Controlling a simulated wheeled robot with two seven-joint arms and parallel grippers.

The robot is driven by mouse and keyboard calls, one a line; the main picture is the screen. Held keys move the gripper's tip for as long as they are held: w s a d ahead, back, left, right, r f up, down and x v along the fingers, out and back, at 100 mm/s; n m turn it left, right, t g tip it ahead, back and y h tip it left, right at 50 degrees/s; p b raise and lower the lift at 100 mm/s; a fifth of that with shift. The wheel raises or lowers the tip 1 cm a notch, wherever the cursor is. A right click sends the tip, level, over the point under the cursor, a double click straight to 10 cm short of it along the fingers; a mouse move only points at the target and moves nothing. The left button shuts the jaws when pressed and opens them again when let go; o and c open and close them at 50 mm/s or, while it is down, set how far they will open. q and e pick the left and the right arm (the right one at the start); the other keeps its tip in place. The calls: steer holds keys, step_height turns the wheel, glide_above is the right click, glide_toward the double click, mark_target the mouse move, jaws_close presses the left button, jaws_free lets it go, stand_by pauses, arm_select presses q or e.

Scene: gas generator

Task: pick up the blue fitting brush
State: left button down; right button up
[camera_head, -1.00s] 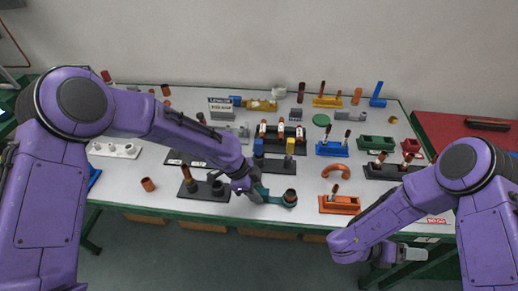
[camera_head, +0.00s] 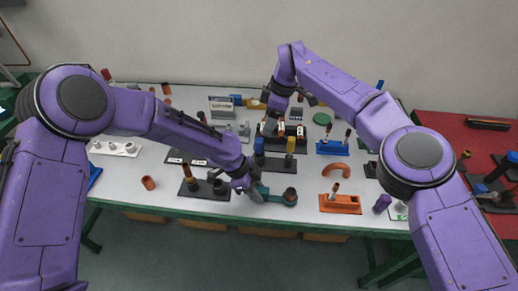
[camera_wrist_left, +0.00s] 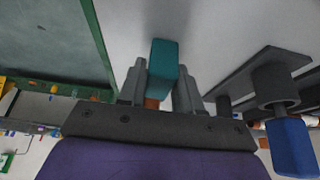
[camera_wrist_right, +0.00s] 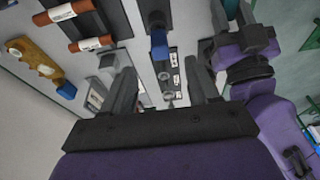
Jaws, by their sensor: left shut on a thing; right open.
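The blue fitting brush (camera_head: 259,145) stands upright in a black holder (camera_head: 270,163) near the table's middle, beside a yellow-handled one (camera_head: 290,146). Its blue handle also shows in the left wrist view (camera_wrist_left: 292,147), and a blue part, apparently the same handle, shows in the right wrist view (camera_wrist_right: 159,46). My right gripper (camera_head: 270,115) is open and empty, behind the brush; its fingers (camera_wrist_right: 162,82) lie apart with nothing between them. My left gripper (camera_head: 250,190) is shut on a teal part (camera_wrist_left: 162,70) in front of the holder.
Red-and-white rolls (camera_wrist_right: 78,10) on a rack stand close behind the brush. A black base with cylinders (camera_head: 204,188) lies left of my left gripper. An orange holder (camera_head: 340,204) and an orange arch (camera_head: 336,170) are to the right. My left forearm crosses the table's left half.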

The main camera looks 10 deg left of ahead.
mark_target(258, 146)
steer(key=x, duration=1.1)
steer(key=shift+w+a+f, duration=0.1)
steer(key=shift+a+f, duration=0.25)
steer(key=c, duration=0.9)
